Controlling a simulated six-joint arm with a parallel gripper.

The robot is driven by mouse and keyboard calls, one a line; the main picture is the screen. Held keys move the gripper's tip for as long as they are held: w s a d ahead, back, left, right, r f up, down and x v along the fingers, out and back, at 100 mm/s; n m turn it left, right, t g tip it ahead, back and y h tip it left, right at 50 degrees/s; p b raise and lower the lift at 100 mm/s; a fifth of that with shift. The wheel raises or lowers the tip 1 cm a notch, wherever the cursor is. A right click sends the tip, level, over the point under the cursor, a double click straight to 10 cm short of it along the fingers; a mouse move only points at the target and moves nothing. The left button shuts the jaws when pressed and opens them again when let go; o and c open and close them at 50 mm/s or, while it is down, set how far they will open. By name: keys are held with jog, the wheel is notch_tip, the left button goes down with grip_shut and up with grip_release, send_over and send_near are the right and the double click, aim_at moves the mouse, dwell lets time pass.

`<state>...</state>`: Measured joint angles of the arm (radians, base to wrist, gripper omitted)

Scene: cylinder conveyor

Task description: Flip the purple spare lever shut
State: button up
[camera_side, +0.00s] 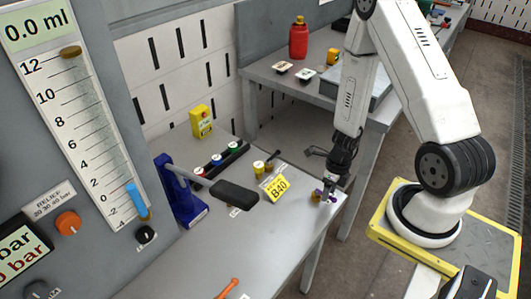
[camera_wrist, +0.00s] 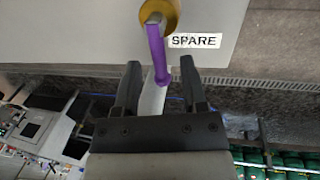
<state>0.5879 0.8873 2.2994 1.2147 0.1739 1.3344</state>
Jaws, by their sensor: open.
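The purple spare lever (camera_wrist: 157,54) runs down the picture in the wrist view from a round brass-coloured valve body (camera_wrist: 160,12). A white label reading SPARE (camera_wrist: 195,41) is beside it on the bench top. My gripper (camera_wrist: 160,70) is open, with one finger on each side of the lever's free end; I cannot tell whether either touches it. In the side view my gripper (camera_side: 329,188) is low at the bench's right corner. There the purple lever (camera_side: 317,195) is small and partly hidden by the gripper.
The bench (camera_side: 262,235) also holds a yellow B40 card (camera_side: 275,187), a yellow-topped cylinder (camera_side: 259,168) and a rack with coloured-topped cylinders (camera_side: 217,160). A blue stand (camera_side: 180,190) with a dark paddle (camera_side: 235,195) is at left. The bench front is mostly clear.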

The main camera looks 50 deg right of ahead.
jog(key=shift+c, duration=0.2)
grip_shut()
jog(key=shift+d+n, duration=0.2)
jog(key=shift+n, duration=0.5)
jog(key=shift+w+d+n+g, duration=0.1)
jog(key=shift+d+n+g, duration=0.1)
jog(key=shift+n, duration=0.45)
jog(key=shift+w+d+n+g, duration=0.1)
jog(key=shift+d+n+g, duration=0.1)
jog(key=shift+n, duration=0.45)
jog(key=n, duration=0.3)
jog(key=d+n, duration=0.1)
jog(key=shift+w+n+g+h, duration=0.3)
jog(key=shift+w+g, duration=0.05)
jog(key=shift+g, duration=0.05)
jog(key=n, duration=0.3)
jog(key=w+n, duration=0.1)
jog(key=shift+w+d+n+h, duration=0.1)
jog(key=shift+d+n+h, duration=0.2)
jog(key=shift+d+h, duration=0.1)
jog(key=n, duration=0.2)
jog(key=w+n, duration=0.1)
jog(key=n, duration=0.1)
jog(key=shift+w+n+g+h, duration=0.2)
jog(key=shift+n+g+h, duration=0.1)
jog(key=shift+n+h, duration=0.1)
